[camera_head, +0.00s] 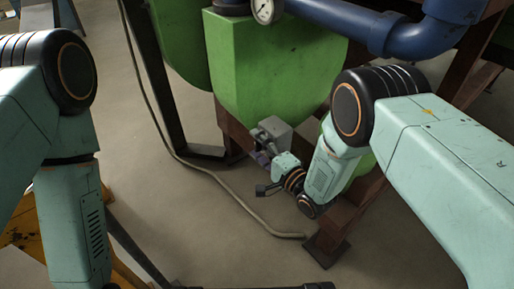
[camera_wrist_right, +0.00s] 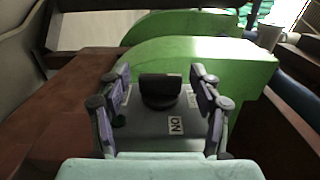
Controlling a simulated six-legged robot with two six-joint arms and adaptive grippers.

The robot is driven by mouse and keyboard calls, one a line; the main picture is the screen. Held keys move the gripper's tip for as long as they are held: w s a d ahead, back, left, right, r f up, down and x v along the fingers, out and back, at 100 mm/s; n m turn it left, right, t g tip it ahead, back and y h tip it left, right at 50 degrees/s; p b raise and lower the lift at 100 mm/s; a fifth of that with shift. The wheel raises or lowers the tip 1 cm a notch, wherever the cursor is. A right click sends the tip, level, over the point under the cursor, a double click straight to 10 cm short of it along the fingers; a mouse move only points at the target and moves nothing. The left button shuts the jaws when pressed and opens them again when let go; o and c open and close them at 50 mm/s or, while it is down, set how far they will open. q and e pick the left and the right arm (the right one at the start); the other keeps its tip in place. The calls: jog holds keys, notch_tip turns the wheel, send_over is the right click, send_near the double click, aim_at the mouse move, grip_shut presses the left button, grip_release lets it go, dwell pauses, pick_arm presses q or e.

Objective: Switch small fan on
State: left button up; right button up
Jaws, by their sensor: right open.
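The switch box is a grey box (camera_head: 280,130) fixed on the brown beam below the green fan housing (camera_head: 270,70) in the head view. In the right wrist view, the grey box (camera_wrist_right: 150,125) carries a black knob (camera_wrist_right: 160,88) and a white label (camera_wrist_right: 175,124) reading ON, turned around. My right gripper (camera_head: 262,160) is at the box. In the wrist view its open fingers (camera_wrist_right: 162,80) stand on either side of the knob, with gaps to it on both sides. My left arm hangs at the left; its gripper is out of view.
Brown steel beams (camera_head: 350,205) run beside and under the box. A blue pipe (camera_head: 340,22) and a gauge (camera_head: 264,10) are above. A grey cable (camera_head: 205,170) runs down to the floor. The floor left of the box is open.

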jog(key=shift+w+a, duration=0.15)
jog(key=shift+c, duration=0.4)
jog(key=c, duration=1.1)
